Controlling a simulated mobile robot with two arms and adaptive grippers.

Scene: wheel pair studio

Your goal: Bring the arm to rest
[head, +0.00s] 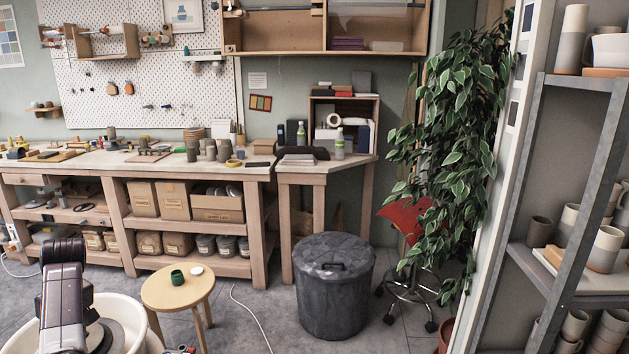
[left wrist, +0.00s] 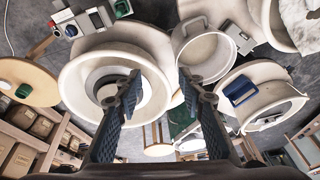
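My left arm (head: 65,290) rises into the lower left of the head view, in front of a white wheel basin (head: 128,318). Its fingertips cannot be made out there. In the left wrist view my left gripper (left wrist: 160,92) is open, its two dark fingers wide apart with nothing between them. Beyond the fingers lies a large white basin (left wrist: 72,85) with a round wheel head inside. My right arm and gripper show in neither view.
A round wooden stool (head: 165,293) holds a green cup (head: 177,277) and a small white dish (head: 196,271). A dark lidded bin (head: 334,290) stands right of it. A workbench (head: 95,161) runs along the wall. A metal shelf (head: 555,190) with pots stands at right.

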